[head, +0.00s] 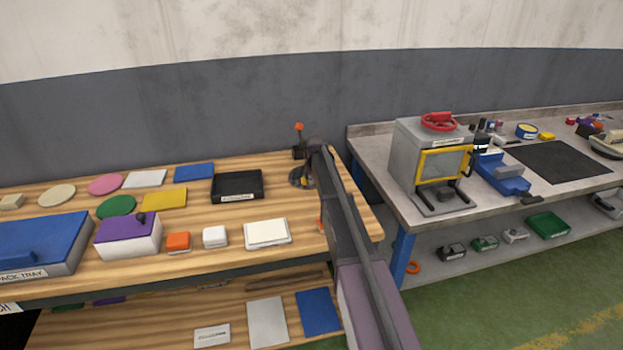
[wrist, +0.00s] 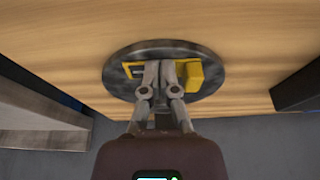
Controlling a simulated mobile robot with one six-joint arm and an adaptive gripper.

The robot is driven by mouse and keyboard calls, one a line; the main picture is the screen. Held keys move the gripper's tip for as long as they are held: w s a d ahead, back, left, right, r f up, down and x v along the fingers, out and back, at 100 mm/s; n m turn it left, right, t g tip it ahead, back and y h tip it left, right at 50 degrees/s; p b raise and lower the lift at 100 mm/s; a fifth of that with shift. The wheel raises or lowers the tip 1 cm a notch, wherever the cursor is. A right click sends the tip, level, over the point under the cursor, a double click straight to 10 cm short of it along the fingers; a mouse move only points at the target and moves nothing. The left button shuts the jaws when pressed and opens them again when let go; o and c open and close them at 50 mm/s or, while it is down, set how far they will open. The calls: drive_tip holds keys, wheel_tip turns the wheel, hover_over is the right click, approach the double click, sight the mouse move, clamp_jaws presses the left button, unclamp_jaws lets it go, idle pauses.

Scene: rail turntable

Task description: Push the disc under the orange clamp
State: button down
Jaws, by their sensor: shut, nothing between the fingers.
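A dark round disc (wrist: 118,88) lies on the wooden bench top in the wrist view; in the head view the dark disc (head: 297,180) is partly hidden by my arm. On it are a yellow block (wrist: 192,75) and a yellow piece with a dark slot (wrist: 130,70). My gripper (wrist: 167,68) is shut and empty, its fingertips over the disc between the yellow pieces; I cannot tell whether they touch it. An orange-topped dark upright (head: 299,128), probably the orange clamp, stands at the disc's back edge in the head view. My arm hides the gripper there.
A black tray (head: 237,186) sits left of the disc, with a white block (head: 267,232) in front. A blue pack tray (head: 40,248) is far left. A grey machine (head: 405,150) stands on the right-hand bench. A gap separates the benches.

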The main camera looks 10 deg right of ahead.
drive_tip(key=p+v, duration=0.2)
drive_tip(key=shift+s+r, duration=0.15)
drive_tip(key=shift+r, duration=0.1)
drive_tip(key=p+v, duration=0.7)
drive_tip(key=shift+s+r+p, duration=0.2)
drive_tip(key=shift+r+p, duration=0.05)
drive_tip(key=shift+p, duration=0.05)
idle(0.3)
drive_tip(key=s+a+g, duration=0.1)
drive_tip(key=s+a, duration=0.1)
drive_tip(key=s, duration=1)
drive_tip(key=s+a+g, duration=0.1)
drive_tip(key=s+a, duration=0.2)
drive_tip(key=s, duration=1)
drive_tip(key=s+a+g, duration=0.1)
drive_tip(key=s+a, duration=0.1)
drive_tip(key=s, duration=1.1)
drive_tip(key=shift+a+f, duration=0.3)
drive_tip(key=shift+f, duration=0.1)
